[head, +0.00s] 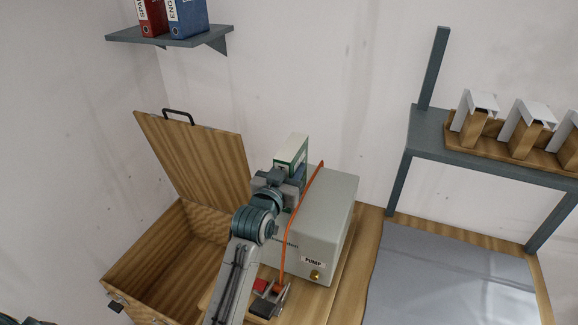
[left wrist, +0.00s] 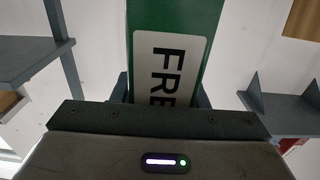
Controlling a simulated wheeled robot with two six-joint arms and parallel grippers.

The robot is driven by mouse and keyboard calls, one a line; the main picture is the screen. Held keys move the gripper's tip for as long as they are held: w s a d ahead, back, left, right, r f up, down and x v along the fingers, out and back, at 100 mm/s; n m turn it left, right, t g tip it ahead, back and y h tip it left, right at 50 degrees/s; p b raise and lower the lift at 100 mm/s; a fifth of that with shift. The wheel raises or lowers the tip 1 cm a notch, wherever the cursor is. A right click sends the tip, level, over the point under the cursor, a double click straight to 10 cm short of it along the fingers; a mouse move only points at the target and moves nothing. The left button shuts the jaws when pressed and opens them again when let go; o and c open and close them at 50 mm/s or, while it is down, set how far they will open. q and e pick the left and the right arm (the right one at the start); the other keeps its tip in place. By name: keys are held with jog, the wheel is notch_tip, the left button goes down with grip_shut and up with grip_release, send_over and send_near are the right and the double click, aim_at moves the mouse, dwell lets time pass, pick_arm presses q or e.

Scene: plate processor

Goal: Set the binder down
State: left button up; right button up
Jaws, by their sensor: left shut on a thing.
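A green binder (head: 293,150) with a white label stands upright in my left gripper (head: 285,182), by the back left of the grey pump box. Its label, reading "FRE", fills the middle of the left wrist view (left wrist: 172,65). My left gripper is shut on the binder; its fingers show at the sides of the binder in the wrist view. The binder's lower part is hidden behind the gripper and the pump box, so I cannot tell whether it touches anything. My right gripper is not in view.
The pump box (head: 335,215) has an orange cable (head: 290,235). An open wooden chest (head: 150,265) is at left, its lid (head: 195,150) raised. A wall shelf (head: 185,38) holds red (head: 152,18) and blue (head: 187,18) binders. A grey rack (head: 440,135) stands right, beside a grey mat (head: 450,280).

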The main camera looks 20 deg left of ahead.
pick_arm(q)
jog(key=o, duration=0.9)
jog(key=shift+f, duration=0.15)
jog(key=shift+c, duration=0.2)
jog(key=o, duration=0.3)
jog(key=shift+o, duration=0.2)
